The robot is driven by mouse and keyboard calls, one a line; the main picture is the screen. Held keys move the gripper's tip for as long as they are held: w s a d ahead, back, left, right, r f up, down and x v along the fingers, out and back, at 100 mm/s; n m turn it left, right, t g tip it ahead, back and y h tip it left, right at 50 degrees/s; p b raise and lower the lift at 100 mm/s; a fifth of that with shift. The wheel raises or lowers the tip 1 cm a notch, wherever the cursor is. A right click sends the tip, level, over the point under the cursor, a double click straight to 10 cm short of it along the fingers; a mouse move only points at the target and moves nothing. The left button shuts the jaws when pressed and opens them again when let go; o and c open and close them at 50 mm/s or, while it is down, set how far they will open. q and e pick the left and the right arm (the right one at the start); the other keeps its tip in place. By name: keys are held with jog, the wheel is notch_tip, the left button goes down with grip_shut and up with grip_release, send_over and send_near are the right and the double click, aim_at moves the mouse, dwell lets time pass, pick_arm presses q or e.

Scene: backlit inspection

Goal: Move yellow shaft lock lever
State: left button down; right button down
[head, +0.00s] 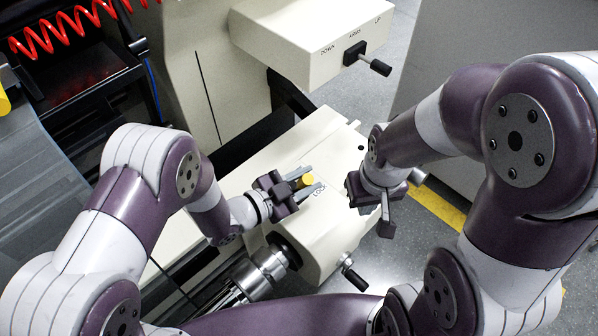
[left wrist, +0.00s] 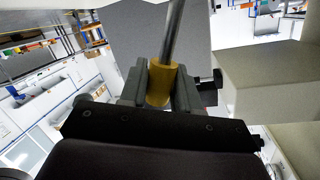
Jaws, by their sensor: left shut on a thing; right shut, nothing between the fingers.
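The yellow shaft lock lever (head: 307,180) stands by the LOCK marking on top of the cream machine housing (head: 325,145). My left gripper (head: 303,182) is shut on its yellow part. In the left wrist view the yellow sleeve (left wrist: 161,84) sits between the two grey fingers of my left gripper (left wrist: 160,88), and a metal rod (left wrist: 173,30) extends from it. My right gripper (head: 386,222) is shut and empty, to the right of the housing and apart from the lever. Its fingertips are small and dark in the head view.
A metal chuck (head: 265,268) and another black handle (head: 354,277) are at the front of the housing. A red coiled hose (head: 50,35) hangs at the far left.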

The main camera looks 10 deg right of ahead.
pick_arm(q)
jog(key=shift+s+d+f+m+y, duration=0.25)
jog(key=shift+s+m+y, duration=0.1)
jog(key=shift+m, duration=0.15)
jog(key=c, duration=0.9)
grip_release()
jog(key=shift+s+a+r, duration=0.1)
jog(key=shift+s+a, duration=0.05)
jog(key=shift+a, duration=0.05)
jog(key=p+v, duration=0.2)
jog(key=v, duration=0.4)
jog(key=p+v, duration=0.2)
jog(key=v, duration=0.4)
jog(key=shift+s+a+f, duration=0.1)
jog(key=shift+f, duration=0.1)
